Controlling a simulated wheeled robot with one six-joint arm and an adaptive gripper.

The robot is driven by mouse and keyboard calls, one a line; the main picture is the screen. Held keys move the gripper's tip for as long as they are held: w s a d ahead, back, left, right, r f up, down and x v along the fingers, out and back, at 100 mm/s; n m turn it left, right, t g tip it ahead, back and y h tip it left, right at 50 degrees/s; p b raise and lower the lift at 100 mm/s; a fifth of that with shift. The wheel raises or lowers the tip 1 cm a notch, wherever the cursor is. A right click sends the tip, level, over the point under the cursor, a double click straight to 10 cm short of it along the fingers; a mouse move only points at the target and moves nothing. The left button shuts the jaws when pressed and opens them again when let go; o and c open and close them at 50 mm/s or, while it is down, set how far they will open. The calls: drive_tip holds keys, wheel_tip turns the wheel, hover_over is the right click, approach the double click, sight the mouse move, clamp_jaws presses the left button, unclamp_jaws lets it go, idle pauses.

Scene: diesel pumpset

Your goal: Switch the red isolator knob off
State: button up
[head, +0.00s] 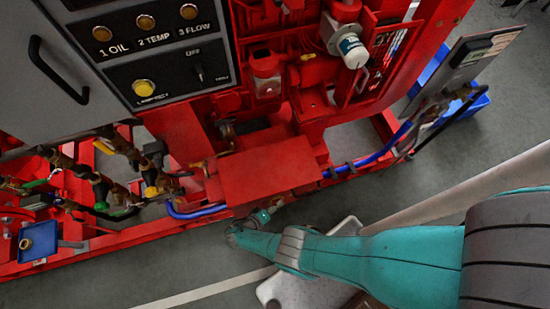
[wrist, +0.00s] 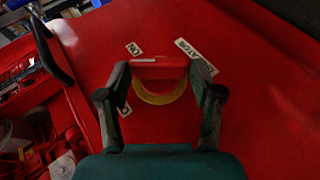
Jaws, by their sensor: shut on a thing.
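The red isolator knob (wrist: 160,70) is in the wrist view, a red bar with a short white line on its left half. A yellow ring (wrist: 160,97) shows below it. My gripper (wrist: 161,66) is shut on the knob, one finger at each end of the bar. An "ON" label (wrist: 133,48) sits above and left of the knob. A label partly reading "ATOR" (wrist: 196,56) is at the upper right, partly covered by the right finger. Another label at the lower left is mostly hidden by the left finger.
A red box (head: 270,170) stands beside my wrist in the head view. A grey control panel (head: 140,50) with lamps is at the upper left. Brass valves and pipes (head: 100,185) are at the left. A black handle (wrist: 52,50) shows in the wrist view.

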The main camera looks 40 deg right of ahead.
drive_tip(key=shift+a, duration=0.15)
drive_tip(key=shift+c, duration=0.3)
drive_tip(key=o, duration=1.1)
drive_tip(key=shift+o, duration=0.2)
drive_tip(key=shift+r, duration=0.1)
drive_tip(key=v, duration=1.2)
